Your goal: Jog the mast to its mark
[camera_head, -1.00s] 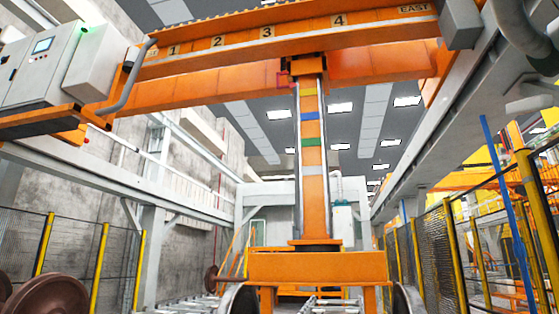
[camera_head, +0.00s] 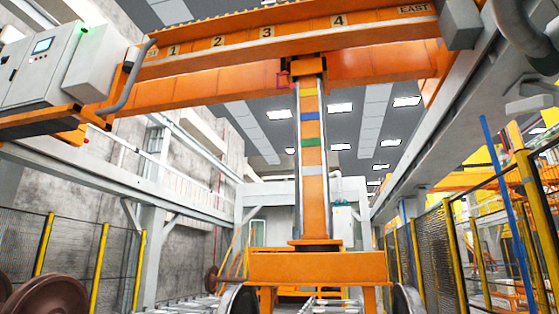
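The orange mast (camera_head: 315,205) hangs upright from the gantry beam (camera_head: 220,90) near the middle of the view. It carries yellow, blue, green and pale bands down its front. An orange crosspiece (camera_head: 318,266) is at the mast's foot. Neither of my grippers shows.
A grey control cabinet (camera_head: 40,60) with a lit screen and green lamp is at upper left. Brown wheels (camera_head: 48,296) lie at lower left. Yellow-posted mesh fences (camera_head: 430,240) line both sides. A blue pole (camera_head: 508,200) stands at right.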

